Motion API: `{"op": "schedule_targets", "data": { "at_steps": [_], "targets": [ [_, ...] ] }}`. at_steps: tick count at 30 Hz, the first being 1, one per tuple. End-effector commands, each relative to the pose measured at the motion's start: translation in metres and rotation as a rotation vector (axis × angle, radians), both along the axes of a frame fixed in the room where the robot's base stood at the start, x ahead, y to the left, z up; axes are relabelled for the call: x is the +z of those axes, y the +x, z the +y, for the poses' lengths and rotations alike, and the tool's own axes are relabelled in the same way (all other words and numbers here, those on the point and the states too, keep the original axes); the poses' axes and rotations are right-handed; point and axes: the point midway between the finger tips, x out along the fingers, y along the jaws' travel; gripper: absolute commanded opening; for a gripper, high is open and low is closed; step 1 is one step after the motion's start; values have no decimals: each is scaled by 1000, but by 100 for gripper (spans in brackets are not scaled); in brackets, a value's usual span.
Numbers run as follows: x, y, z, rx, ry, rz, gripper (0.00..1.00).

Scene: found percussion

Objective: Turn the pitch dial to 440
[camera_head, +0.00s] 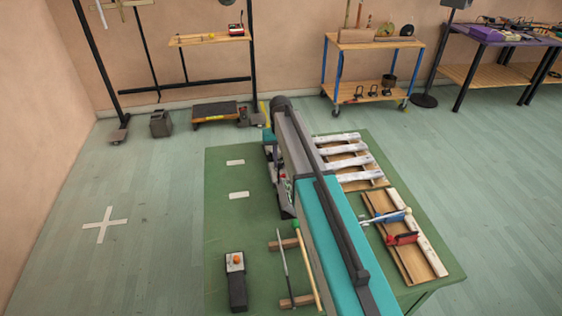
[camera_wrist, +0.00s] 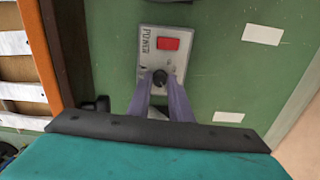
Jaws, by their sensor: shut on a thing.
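In the wrist view a grey panel (camera_wrist: 146,45) carries the word POWER, a red rocker switch (camera_wrist: 168,43) and a small black knob (camera_wrist: 160,76), which I take for the pitch dial. My gripper (camera_wrist: 160,84) reaches in from below with its two purple-grey fingers shut on the knob, one on each side. Small marks lie beside the knob but are too small to read, so its setting cannot be told. In the head view my arm hides most of the panel and the fingertips.
The green table (camera_head: 225,215) also holds a black pedal-like box with an orange button (camera_head: 236,261), thin sticks (camera_head: 283,257), pale bars (camera_head: 350,160) and a wooden tray (camera_head: 405,257) with blue and red tools. White tape patches (camera_head: 238,194) mark bare table at the left.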

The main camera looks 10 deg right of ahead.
Motion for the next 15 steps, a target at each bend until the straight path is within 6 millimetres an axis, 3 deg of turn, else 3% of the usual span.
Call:
{"op": "schedule_targets", "data": {
  "at_steps": [15],
  "targets": [
    [0, 0, 0, 462, -1, -1, 0]
  ]
}}
